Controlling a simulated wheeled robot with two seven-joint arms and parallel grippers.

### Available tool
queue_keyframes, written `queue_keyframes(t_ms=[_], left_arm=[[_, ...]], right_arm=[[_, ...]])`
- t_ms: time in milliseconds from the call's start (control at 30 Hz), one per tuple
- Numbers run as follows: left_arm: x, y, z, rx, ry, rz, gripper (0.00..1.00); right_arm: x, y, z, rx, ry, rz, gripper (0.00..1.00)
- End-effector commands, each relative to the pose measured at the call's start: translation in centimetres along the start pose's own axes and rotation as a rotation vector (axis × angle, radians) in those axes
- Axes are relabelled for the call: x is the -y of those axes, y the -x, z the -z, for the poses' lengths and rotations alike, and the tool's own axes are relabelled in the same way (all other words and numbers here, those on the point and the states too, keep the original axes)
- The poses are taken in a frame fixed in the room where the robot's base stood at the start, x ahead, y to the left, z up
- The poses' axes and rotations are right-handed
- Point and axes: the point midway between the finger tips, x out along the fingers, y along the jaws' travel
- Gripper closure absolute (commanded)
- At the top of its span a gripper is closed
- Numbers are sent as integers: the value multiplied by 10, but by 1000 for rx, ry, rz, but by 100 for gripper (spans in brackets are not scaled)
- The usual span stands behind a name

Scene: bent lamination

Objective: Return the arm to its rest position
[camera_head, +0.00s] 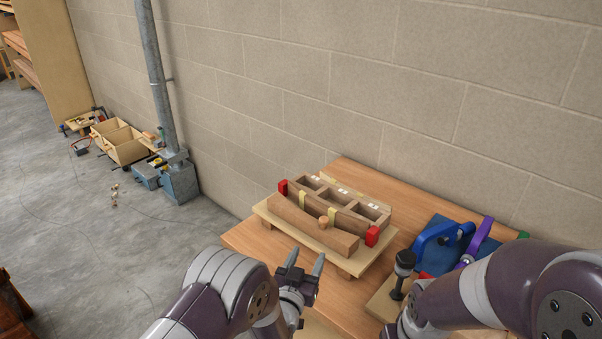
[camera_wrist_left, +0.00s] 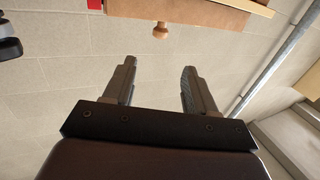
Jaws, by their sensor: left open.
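My left gripper (camera_head: 303,275) is open and empty in the head view, in front of the table's near left part. Its two fingers also show apart in the left wrist view (camera_wrist_left: 158,80), with only the wall between them. The bending form (camera_head: 330,215), with a curved wooden piece, red end blocks and yellow strips, sits on a pale board just beyond the gripper, apart from it. A round wooden knob (camera_wrist_left: 160,30) on its front shows in the left wrist view. My right arm (camera_head: 500,285) crosses the lower right of the head view; its gripper fingers cannot be made out.
The wooden table (camera_head: 255,240) stands against a block wall. A blue clamp (camera_head: 441,246), a purple clamp (camera_head: 476,240) and a black-knobbed fixture (camera_head: 403,265) crowd its right side. A metal post (camera_head: 157,80) and open boxes (camera_head: 122,144) stand on the floor at left.

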Motion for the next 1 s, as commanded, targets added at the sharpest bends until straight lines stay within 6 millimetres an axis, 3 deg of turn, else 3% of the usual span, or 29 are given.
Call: queue_keyframes(t_ms=[67, 167, 233, 300, 367, 400, 500, 600, 733, 1000], left_arm=[[0, 1, -12, 58, 1, -2, 44], [-2, 20, -65, 316, -3, -13, 44], [1, 55, -99, 608, -6, -19, 44], [18, 105, -108, 908, 5, 2, 44], [37, 157, -95, 1139, 30, 35, 44], [48, 193, -82, 1272, 52, 58, 44], [68, 266, -44, 1488, 116, 116, 44], [83, 312, -8, 1554, 181, 178, 44], [104, 311, 21, 1442, 229, 253, 44], [108, 310, 22, 1435, 241, 267, 44]], right_arm=[[0, 0, 0, 0, 0, 0, 35], [0, 0, 0, 0, 0, 0, 35], [0, 0, 0, 0, 0, 0, 35], [0, 0, 0, 0, 0, 0, 35], [0, 0, 0, 0, 0, 0, 35], [0, 0, 0, 0, 0, 0, 35], [0, 0, 0, 0, 0, 0, 35], [0, 0, 0, 0, 0, 0, 35], [0, 0, 0, 0, 0, 0, 35], [0, 0, 0, 0, 0, 0, 35]])
